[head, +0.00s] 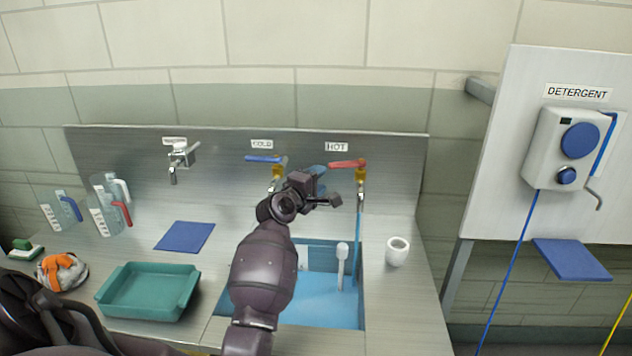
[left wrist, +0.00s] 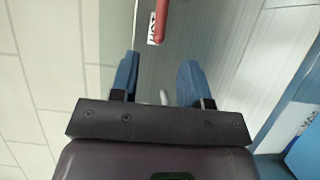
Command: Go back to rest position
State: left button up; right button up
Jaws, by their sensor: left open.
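My left gripper (head: 328,188) is raised in front of the steel back panel, just left of the red-handled HOT tap (head: 348,164). In the left wrist view its two blue fingertips (left wrist: 159,82) stand apart with nothing held between them. The red tap handle (left wrist: 161,18) shows beyond the fingertips, apart from them. A thin bluish stream or line hangs below the HOT tap. The blue-handled COLD tap (head: 265,159) is left of my gripper, its lower part near my wrist. My right gripper is not in view.
Below my arm is a blue sink (head: 325,300) with a white-handled brush (head: 342,262). A white cup (head: 397,251) stands right of it. A teal tray (head: 148,292), blue mat (head: 185,237), jugs (head: 104,212) and an orange-white cloth (head: 62,271) are left. A detergent dispenser (head: 566,148) hangs right.

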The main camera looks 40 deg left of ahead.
pick_arm(q)
jog(key=shift+s, duration=0.4)
